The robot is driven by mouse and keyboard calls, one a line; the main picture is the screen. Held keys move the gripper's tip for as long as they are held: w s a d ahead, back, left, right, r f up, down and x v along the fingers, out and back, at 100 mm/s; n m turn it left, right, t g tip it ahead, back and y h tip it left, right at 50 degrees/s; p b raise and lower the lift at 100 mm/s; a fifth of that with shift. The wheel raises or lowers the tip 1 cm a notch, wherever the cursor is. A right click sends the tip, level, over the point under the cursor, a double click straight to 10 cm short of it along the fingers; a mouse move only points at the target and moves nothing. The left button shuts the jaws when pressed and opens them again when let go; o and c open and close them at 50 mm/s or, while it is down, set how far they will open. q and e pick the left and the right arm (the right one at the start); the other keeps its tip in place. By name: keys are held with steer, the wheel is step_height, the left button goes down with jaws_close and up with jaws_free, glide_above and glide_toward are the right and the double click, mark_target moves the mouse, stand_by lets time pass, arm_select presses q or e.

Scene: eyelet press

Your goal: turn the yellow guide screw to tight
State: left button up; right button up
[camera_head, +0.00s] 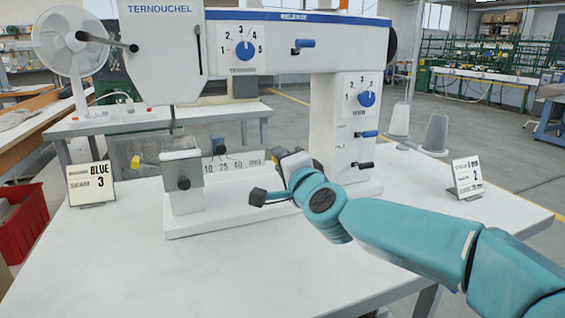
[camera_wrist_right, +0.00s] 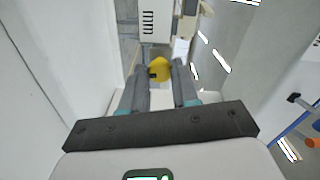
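A yellow knob (camera_wrist_right: 160,70), which I take as the yellow guide screw, shows between the fingertips of my right gripper (camera_wrist_right: 161,76) in the right wrist view. Its sides look level with both fingers, but I cannot tell whether they press on it. My gripper and forearm hide most of that spot. My left gripper is not in view.
The white press (camera_head: 325,110) has blue dials (camera_head: 244,50) and levers. Cards stand on the white table (camera_head: 150,255) at left (camera_head: 91,183) and right (camera_head: 467,176). A fan (camera_head: 70,40) stands behind at left. A red crate (camera_head: 25,220) is left of the table. The front is clear.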

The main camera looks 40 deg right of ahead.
steer(key=o, duration=0.4)
steer(key=p+v, duration=0.4)
steer(key=v, duration=1.2)
steer(key=shift+s, duration=0.2)
steer(key=shift+s, duration=0.1)
